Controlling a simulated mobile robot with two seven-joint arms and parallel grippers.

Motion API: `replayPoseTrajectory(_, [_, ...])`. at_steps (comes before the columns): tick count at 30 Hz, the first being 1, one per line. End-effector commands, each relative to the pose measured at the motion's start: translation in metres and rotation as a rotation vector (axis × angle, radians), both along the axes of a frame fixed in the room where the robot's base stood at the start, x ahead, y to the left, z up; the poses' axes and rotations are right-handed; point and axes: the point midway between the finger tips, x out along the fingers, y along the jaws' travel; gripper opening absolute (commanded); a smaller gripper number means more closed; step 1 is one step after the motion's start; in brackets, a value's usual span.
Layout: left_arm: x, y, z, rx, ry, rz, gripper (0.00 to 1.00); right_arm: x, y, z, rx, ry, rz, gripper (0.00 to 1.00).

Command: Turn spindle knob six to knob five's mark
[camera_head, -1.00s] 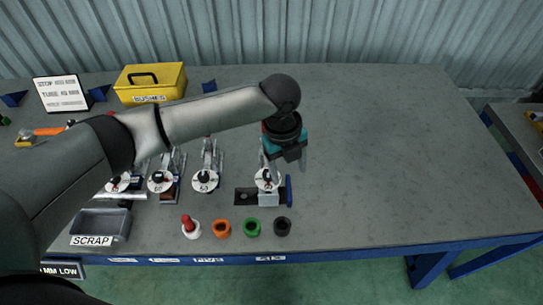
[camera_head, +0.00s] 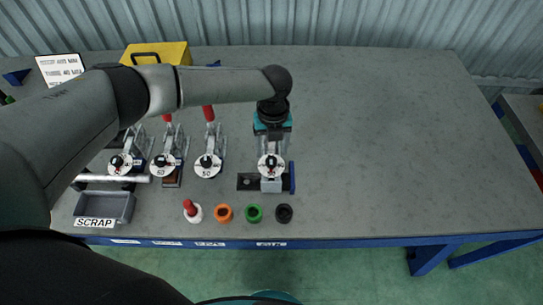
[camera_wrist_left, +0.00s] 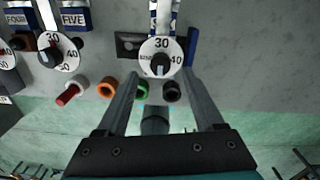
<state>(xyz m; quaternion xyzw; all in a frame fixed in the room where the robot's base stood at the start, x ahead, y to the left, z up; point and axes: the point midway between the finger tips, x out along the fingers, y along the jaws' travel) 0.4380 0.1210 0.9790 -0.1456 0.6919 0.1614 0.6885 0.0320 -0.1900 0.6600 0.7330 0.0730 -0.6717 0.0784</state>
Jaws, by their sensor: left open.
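Spindle knob six (camera_head: 271,166) is a dark knob on a white dial at the rightmost clamp station. In the left wrist view, knob six (camera_wrist_left: 160,63) sits below the 30, with 40 to its right. Knob five (camera_head: 208,166) is on the station to its left; its dial shows 50 toward the front edge. Knob five also shows in the left wrist view (camera_wrist_left: 48,58), but its exact pointer direction is too small to tell. My left gripper (camera_head: 271,150) is open above knob six, its fingers on either side of the dial in the wrist view (camera_wrist_left: 162,82). My right gripper is out of view.
White-and-red, orange (camera_head: 224,213), green (camera_head: 254,213) and black (camera_head: 284,213) bushings stand in front of the stations. A grey scrap bin (camera_head: 104,206) is at front left, a yellow box (camera_head: 160,53) at the back. The bench (camera_head: 390,140) is clear on the right.

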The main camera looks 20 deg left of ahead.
Motion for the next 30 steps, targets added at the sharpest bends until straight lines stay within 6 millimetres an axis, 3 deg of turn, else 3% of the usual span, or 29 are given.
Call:
replayPoseTrajectory(3, [-0.001, 0.0, -0.021, 0.001, 0.002, 0.0, 0.69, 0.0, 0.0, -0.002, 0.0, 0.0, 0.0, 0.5])
replayPoseTrajectory(9, [0.0, 0.0, -0.04, -0.001, 0.0, 0.0, 0.69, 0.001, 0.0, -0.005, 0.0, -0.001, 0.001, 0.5])
replayPoseTrajectory(21, [0.0, 0.001, -0.045, -0.001, 0.0, 0.0, 0.69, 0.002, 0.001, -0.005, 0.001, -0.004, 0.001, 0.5])
replayPoseTrajectory(30, [0.0, 0.001, -0.045, -0.001, 0.0, 0.0, 0.36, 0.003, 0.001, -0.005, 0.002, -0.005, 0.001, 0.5])
